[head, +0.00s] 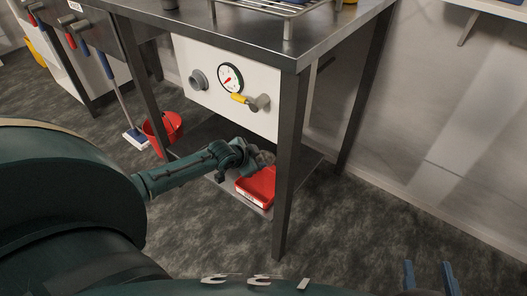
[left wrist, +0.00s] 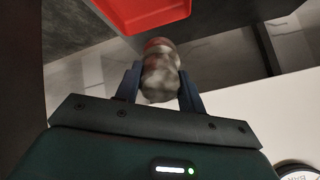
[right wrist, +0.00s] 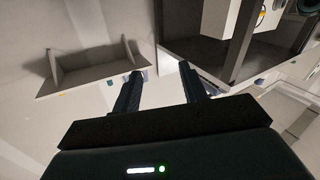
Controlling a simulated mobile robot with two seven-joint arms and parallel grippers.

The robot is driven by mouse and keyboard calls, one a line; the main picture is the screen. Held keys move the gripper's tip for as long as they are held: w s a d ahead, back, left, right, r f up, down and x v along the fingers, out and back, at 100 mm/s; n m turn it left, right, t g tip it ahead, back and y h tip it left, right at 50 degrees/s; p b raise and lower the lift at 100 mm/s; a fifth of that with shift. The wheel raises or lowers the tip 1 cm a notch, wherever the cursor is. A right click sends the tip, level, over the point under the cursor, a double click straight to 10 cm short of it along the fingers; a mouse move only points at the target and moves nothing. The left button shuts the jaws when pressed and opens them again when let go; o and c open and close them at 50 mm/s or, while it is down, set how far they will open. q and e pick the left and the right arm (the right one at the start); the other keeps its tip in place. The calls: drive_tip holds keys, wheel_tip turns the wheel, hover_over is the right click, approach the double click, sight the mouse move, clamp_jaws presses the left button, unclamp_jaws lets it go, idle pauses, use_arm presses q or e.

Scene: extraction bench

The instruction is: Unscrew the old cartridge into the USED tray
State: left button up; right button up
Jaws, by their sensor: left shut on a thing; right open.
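The old cartridge (left wrist: 161,82), a mottled grey-white cylinder with a reddish end, sits between the two fingers of my left gripper (left wrist: 160,72), which is shut on it. In the head view my left gripper (head: 262,160) reaches under the bench, just above the red tray (head: 257,188), and hides part of it. The tray has a white label on its front, too small to read. It also shows in the left wrist view (left wrist: 145,10), apart from the cartridge. My right gripper (right wrist: 158,75) is open and empty; its fingers also show in the head view (head: 430,277).
A white panel (head: 220,60) with a round gauge (head: 230,78), a grey port (head: 198,80) and a yellow-handled valve (head: 240,98) hangs under the steel bench. A bench leg (head: 291,150) stands close right of the tray. The right floor is clear.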

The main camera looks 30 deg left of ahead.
use_arm(q)
drive_tip(key=shift+s+f+b, duration=0.1)
drive_tip(key=shift+f+b, duration=0.35)
drive_tip(key=shift+b, duration=0.05)
wheel_tip(320, 180, down, 6)
drive_tip(key=b, duration=0.6)
drive_tip(key=shift+b, duration=0.4)
use_arm(e)
drive_tip(key=shift+s+a+f+t+y, duration=0.1)
drive_tip(key=shift+s+a+t+y, duration=0.1)
drive_tip(key=shift+a+t+y, duration=0.3)
drive_tip(key=shift+s+a+f+t+y, duration=0.15)
drive_tip(key=shift+a+t+y, duration=0.25)
drive_tip(key=shift+a+y, duration=0.2)
drive_tip(key=shift+r, duration=0.15)
use_arm(q)
drive_tip(key=shift+f+b, duration=0.3)
drive_tip(key=shift+f, duration=0.5)
use_arm(e)
drive_tip(key=shift+f, duration=0.4)
use_arm(q)
drive_tip(key=o, duration=1.3)
